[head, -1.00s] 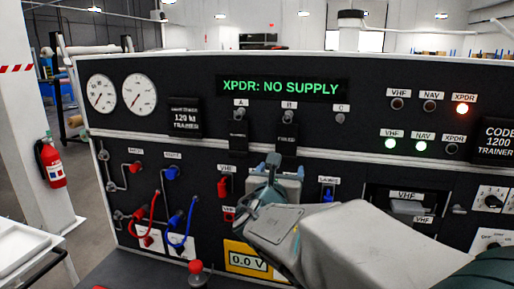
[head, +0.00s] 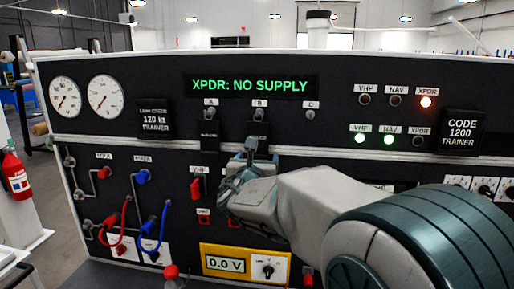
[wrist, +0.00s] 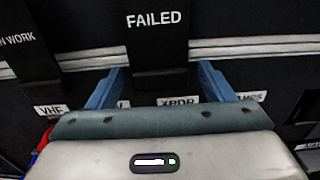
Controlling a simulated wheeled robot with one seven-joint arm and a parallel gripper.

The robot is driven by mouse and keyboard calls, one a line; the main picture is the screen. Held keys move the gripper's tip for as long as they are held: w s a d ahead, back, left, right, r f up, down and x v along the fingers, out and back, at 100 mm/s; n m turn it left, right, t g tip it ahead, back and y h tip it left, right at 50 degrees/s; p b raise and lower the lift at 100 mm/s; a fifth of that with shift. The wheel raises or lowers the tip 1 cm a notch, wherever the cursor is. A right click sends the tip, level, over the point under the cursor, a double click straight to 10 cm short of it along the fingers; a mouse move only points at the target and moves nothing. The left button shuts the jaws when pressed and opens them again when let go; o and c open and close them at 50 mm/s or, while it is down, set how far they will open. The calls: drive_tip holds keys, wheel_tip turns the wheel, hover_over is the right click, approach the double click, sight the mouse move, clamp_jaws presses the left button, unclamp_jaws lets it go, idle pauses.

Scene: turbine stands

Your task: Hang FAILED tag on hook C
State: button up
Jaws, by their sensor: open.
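The black FAILED tag (head: 262,128) hangs on hook B (head: 259,114), its lower part hidden behind my gripper in the head view. In the wrist view the FAILED tag (wrist: 157,45) is upright, its white lettering readable. My gripper (head: 250,150) is just in front of and below the tag. In the wrist view my gripper (wrist: 158,82) is open, with one blue finger on each side of the tag's lower end; I cannot tell whether either touches it. Hook C (head: 310,114) is bare, to the right of hook B.
An IN WORK tag (wrist: 20,45) hangs left of the FAILED tag, under hook A (head: 211,113). A display (head: 250,86) above the hooks reads XPDR: NO SUPPLY. A white rail (head: 180,144) crosses the panel below the hooks. Red and blue cables (head: 148,240) loop at lower left.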

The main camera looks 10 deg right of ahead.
drive_tip(key=shift+b, duration=0.65)
drive_tip(key=c, duration=1.4)
drive_tip(key=shift+c, duration=0.2)
drive_tip(key=shift+s+a, duration=0.25)
drive_tip(key=shift+s, duration=0.4)
drive_tip(key=shift+b+v, duration=0.35)
drive_tip(key=shift+v, duration=0.9)
